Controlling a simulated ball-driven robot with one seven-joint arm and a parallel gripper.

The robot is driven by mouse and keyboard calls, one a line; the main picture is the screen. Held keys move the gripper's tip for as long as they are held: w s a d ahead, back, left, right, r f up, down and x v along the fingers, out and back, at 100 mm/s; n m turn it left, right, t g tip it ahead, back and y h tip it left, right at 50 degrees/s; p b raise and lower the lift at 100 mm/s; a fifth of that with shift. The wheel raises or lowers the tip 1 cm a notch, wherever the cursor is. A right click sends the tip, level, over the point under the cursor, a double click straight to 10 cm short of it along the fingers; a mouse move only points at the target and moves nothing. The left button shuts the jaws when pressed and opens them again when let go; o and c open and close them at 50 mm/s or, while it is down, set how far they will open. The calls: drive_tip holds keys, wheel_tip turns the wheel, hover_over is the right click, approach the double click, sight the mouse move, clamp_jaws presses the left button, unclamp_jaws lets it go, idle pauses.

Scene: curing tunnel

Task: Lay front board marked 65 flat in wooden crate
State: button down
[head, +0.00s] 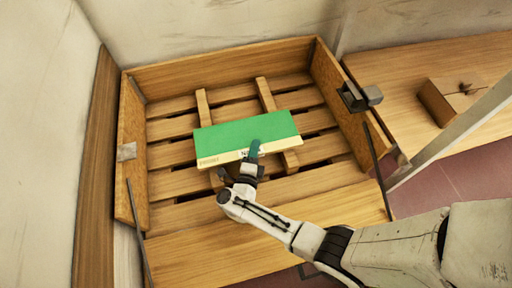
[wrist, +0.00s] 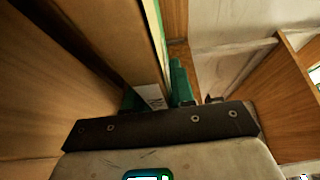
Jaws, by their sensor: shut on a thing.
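A board with a green top and a cream front edge (head: 247,136) is in my gripper (head: 252,156), over the slatted floor of the wooden crate (head: 220,66). Small print shows on the cream edge, but I cannot read a number. The board looks roughly level, slightly turned, its right end farther back. I cannot tell whether it touches the slats. In the wrist view the green fingers of my gripper (wrist: 158,92) are shut on the edge of the board (wrist: 118,40), with a pale label between them. The slats beneath the board are hidden.
Two crosswise battens (head: 203,103) lie over the crate's slats. Metal fittings (head: 360,97) are on the right wall. A wooden bench (head: 405,80) with a small wooden block (head: 450,98) is on the right. Slats are bare around the board.

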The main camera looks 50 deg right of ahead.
drive_tip(key=shift+f, duration=0.6)
drive_tip(key=c, duration=0.9)
unclamp_jaws()
drive_tip(key=shift+f, duration=0.1)
drive_tip(key=shift+s+a, duration=0.1)
